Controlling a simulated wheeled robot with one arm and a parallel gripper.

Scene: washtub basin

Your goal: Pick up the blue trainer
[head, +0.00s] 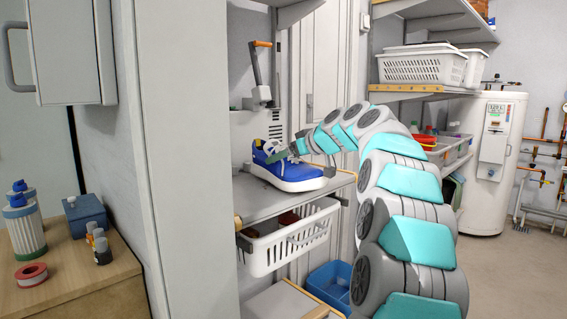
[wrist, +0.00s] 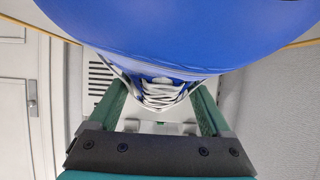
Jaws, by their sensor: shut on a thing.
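The blue trainer (head: 300,172), with a white sole, white laces and a yellow patch, is at a grey shelf (head: 262,205) in the middle of the head view. I cannot tell whether its sole touches the shelf or is just above it. My gripper (head: 284,157) reaches in from the right and is shut on the trainer near the laces and collar. In the wrist view the trainer (wrist: 190,30) fills the top, with its laces between the two green fingers of my gripper (wrist: 160,98). The fingertips are partly hidden by the trainer.
A white basket (head: 292,245) hangs below the shelf, with a blue bin (head: 330,282) lower down. An orange-handled tool (head: 258,75) stands behind the trainer. A tall grey panel (head: 185,150) bounds the left. A wooden-topped counter (head: 75,270) holds small items.

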